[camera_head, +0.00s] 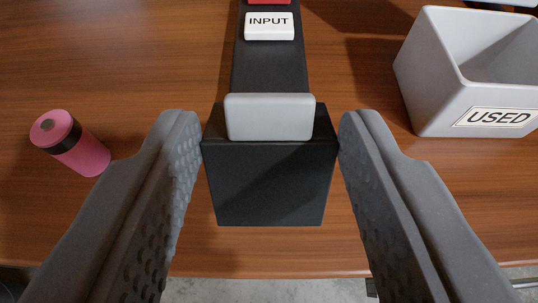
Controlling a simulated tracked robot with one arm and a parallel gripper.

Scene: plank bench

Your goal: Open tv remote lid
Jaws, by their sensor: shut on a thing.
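The black tv remote (268,68) lies on the bench and runs away from me at the top centre. It carries a white INPUT button (269,26) and a red button at the top edge. Its near end is a wider black block, which looks like the lid (268,185), with a light grey raised tab (269,117) across its top. My gripper (270,122) is around this block, with one grey finger against each side. The lid appears in line with the remote's body. I cannot tell whether there is a gap between them, as the tab hides the joint.
A pink battery (80,152) with a black band lies on the bench at left. A white bin (440,95) labelled USED stands at right. The bench's near edge (270,268) is just below the lid, with grey floor beyond. Bare wood lies between the remote and the bin.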

